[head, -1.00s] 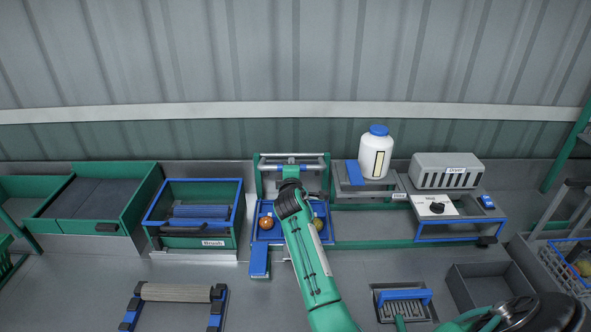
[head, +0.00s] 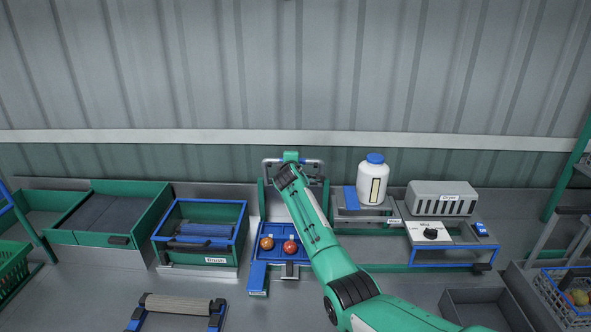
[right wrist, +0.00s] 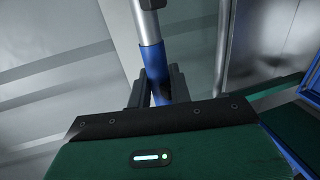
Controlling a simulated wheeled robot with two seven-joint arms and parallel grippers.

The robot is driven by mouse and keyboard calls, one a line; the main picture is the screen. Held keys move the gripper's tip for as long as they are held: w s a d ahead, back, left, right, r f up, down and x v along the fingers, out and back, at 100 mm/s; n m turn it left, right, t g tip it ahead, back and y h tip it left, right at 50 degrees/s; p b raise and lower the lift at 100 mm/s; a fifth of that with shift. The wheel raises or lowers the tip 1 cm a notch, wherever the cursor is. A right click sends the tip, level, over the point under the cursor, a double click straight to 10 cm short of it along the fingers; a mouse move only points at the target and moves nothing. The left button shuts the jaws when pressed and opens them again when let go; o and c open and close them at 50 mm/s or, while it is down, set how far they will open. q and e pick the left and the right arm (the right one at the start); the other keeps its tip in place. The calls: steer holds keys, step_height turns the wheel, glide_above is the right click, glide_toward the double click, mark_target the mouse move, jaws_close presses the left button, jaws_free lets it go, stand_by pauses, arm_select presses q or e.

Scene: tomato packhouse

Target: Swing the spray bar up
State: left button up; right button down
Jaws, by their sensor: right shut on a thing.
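The spray bar (head: 271,162) is a silver tube on a green frame at the back of the blue washing tray (head: 259,257). It stands raised at the top of the frame against the wall. My right gripper (right wrist: 158,90) is shut around the blue grip (right wrist: 154,60) in the middle of the bar. In the head view my right gripper (head: 291,158) is at the bar's middle, and its arm covers much of the frame's right side. My left gripper is not in view.
An orange tomato (head: 266,243) and a red tomato (head: 290,247) lie in the tray. The brush box (head: 195,259) stands to the left. A white bottle (head: 373,182) and a grey dryer (head: 442,198) stand to the right. A roller (head: 178,304) lies in front.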

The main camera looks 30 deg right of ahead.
steer(key=shift+w+d+r, duration=0.2)
steer(key=shift+w+r, duration=0.15)
steer(key=shift+r, duration=0.2)
steer(key=shift+w+d+g+y+p, duration=0.3)
steer(key=shift+w+g+p, duration=0.1)
steer(key=shift+g+p, duration=0.15)
steer(key=shift+r, duration=0.15)
steer(key=c, duration=1.4)
jaws_free()
steer(key=shift+o, duration=0.5)
steer(key=shift+w+d+f, duration=0.1)
steer(key=shift+f, duration=0.15)
